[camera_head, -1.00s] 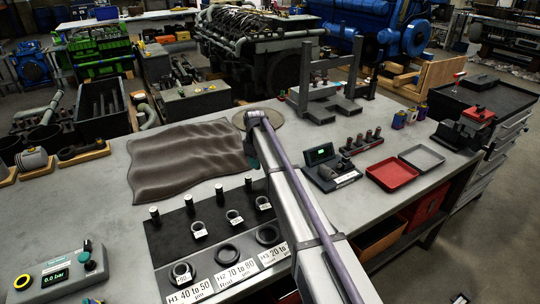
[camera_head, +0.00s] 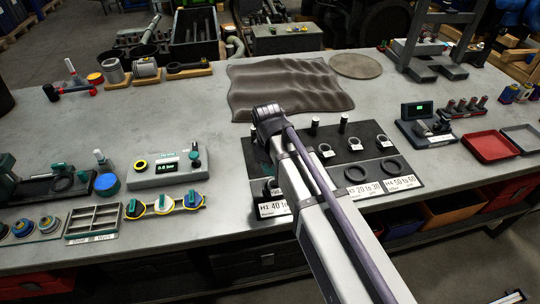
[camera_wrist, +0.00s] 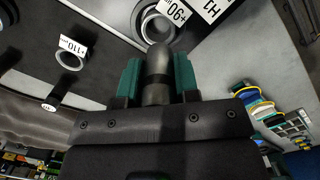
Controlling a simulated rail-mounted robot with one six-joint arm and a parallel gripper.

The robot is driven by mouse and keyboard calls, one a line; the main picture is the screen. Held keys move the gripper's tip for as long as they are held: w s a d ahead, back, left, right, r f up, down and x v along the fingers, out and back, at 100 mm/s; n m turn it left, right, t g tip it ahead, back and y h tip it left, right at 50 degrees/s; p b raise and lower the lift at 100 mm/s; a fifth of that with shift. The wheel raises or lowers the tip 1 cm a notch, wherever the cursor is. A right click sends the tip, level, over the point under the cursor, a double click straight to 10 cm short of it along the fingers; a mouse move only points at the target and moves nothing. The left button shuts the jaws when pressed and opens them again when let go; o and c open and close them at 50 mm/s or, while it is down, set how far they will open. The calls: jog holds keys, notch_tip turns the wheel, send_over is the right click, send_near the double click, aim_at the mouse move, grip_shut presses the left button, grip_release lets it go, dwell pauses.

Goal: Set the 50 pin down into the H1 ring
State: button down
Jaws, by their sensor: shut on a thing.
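In the wrist view my gripper (camera_wrist: 157,82) has its green fingers shut on a grey, round-topped pin (camera_wrist: 157,62). Beyond the pin's end is a dark ring with a light bore (camera_wrist: 158,27), beside an upside-down H1 card (camera_wrist: 212,10). The pin overlaps the ring's edge in this view; I cannot tell whether they touch. In the head view the H1 card (camera_head: 272,208) lies at the dark mat's front left. The H1 ring (camera_head: 271,186) is largely hidden by my arm there. My gripper is mostly hidden too, with a green part (camera_head: 266,168) showing.
More large rings (camera_head: 356,173) lie along the dark mat (camera_head: 300,140), with smaller tagged rings (camera_head: 355,143) and standing pins (camera_head: 343,120) behind. A pressure box (camera_head: 165,168) stands left of the mat. A brown cloth (camera_head: 290,85) lies behind. The left bench top has bare room.

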aim_at(274, 180)
jog(key=shift+w+d+f+b, duration=0.1)
jog(key=shift+d+f+b, duration=0.1)
jog(key=shift+f+b, duration=0.1)
notch_tip(274, 180, down, 6)
jog(key=b, duration=0.6)
jog(key=shift+f+b, duration=0.25)
jog(key=shift+b, duration=0.05)
jog(key=shift+s+d+f+b, duration=0.1)
jog(key=shift+s+f+b, duration=0.2)
jog(key=shift+s+b, duration=0.25)
jog(key=shift+s+d+f, duration=0.15)
jog(key=shift+s, duration=0.25)
jog(key=c, duration=1)
grip_release()
jog(key=shift+o, duration=1.1)
jog(key=r+p, duration=0.4)
jog(key=w+a+r+p, duration=0.1)
jog(key=r+p, duration=0.7)
jog(key=shift+w+a+r+p, duration=0.15)
jog(key=shift+w+r+p, duration=0.1)
jog(key=shift+p, duration=0.1)
jog(key=shift+f, duration=0.15)
jog(key=shift+w, duration=0.1)
